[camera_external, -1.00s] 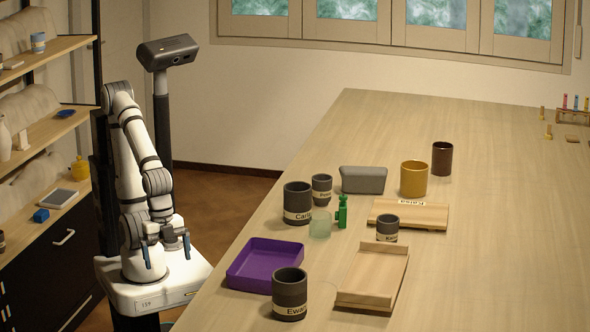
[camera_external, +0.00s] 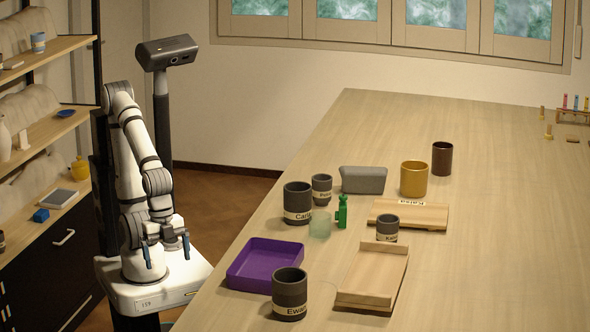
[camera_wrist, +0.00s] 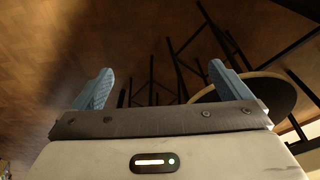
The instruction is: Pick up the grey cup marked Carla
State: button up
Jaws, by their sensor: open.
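The grey cup marked Carla (camera_external: 298,200) stands upright on the table; its label reads "Carl", with the end cut off by the curve. A smaller grey cup (camera_external: 322,187) stands just behind it to the right, and a pale green translucent cup (camera_external: 320,224) stands in front right of it. My gripper (camera_external: 166,252) is open and empty, left of the table and well apart from the cup. In the wrist view my two blue fingers (camera_wrist: 158,85) are spread with nothing between them; the cup does not show there.
A purple tray (camera_external: 234,283) and a grey cup marked Ewan (camera_external: 290,296) are nearer the front.

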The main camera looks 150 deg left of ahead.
notch_tip(320, 180, up, 21)
jog(key=m+g+p, duration=0.2)
jog(key=m+p, duration=0.2)
jog(key=p, duration=1.8)
send_over(298, 197)
jog(key=s+a, duration=0.1)
jog(key=s, duration=0.3)
jog(key=f, duration=0.5)
jog(key=f+p, duration=0.1)
jog(key=f, duration=0.1)
jog(key=shift+w+a+f, duration=0.15)
jog(key=shift+w+a, duration=0.2)
jog(key=shift+a, duration=0.05)
jog(key=shift+c, duration=0.5)
jog(key=c, duration=1.1)
